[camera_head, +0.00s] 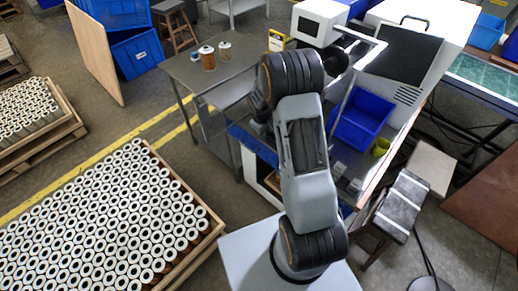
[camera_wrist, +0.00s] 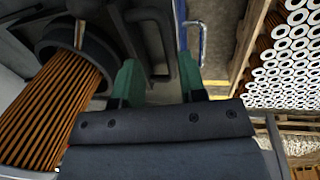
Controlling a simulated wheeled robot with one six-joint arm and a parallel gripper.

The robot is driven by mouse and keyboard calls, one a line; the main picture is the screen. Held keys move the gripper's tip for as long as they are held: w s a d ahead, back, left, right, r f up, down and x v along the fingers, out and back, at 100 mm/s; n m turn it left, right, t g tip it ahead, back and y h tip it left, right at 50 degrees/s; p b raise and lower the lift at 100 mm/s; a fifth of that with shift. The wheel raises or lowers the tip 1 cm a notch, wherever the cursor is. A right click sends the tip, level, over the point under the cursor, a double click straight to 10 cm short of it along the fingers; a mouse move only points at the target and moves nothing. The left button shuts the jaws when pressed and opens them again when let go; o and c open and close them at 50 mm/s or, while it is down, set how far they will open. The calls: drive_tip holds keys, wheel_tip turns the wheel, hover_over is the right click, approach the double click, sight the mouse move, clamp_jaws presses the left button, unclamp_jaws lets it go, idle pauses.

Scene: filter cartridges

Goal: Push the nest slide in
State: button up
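In the wrist view, my gripper (camera_wrist: 157,80) shows two green fingers, set apart with a gap between them. Dark metal parts (camera_wrist: 150,35), including a loop-like bar, lie beyond the gap; I cannot tell whether the fingers touch them. An orange pleated filter cartridge (camera_wrist: 55,105) lies at the left, its far end at a dark round collar (camera_wrist: 80,38). I cannot tell for sure which dark part is the nest slide. In the head view, my arm hides the gripper and most of the station.
A pallet of white-ended cartridges (camera_head: 100,225) fills the lower left. A grey table (camera_head: 215,72) with two cartridges stands behind. A blue bin (camera_head: 360,118) sits on the bench. Floor between pallet and table is free.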

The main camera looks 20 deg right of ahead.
wheel_tip(320, 180, up, 12)
drive_tip(key=a+b, duration=0.2)
drive_tip(key=s+a+m+y+b, duration=0.1)
drive_tip(key=s+a+m+b, duration=0.3)
drive_tip(key=s, duration=1.2)
drive_tip(key=shift+a+r+m, duration=0.2)
drive_tip(key=shift+a+m, duration=0.2)
drive_tip(key=shift+a, duration=0.75)
drive_tip(key=shift+s, duration=0.1)
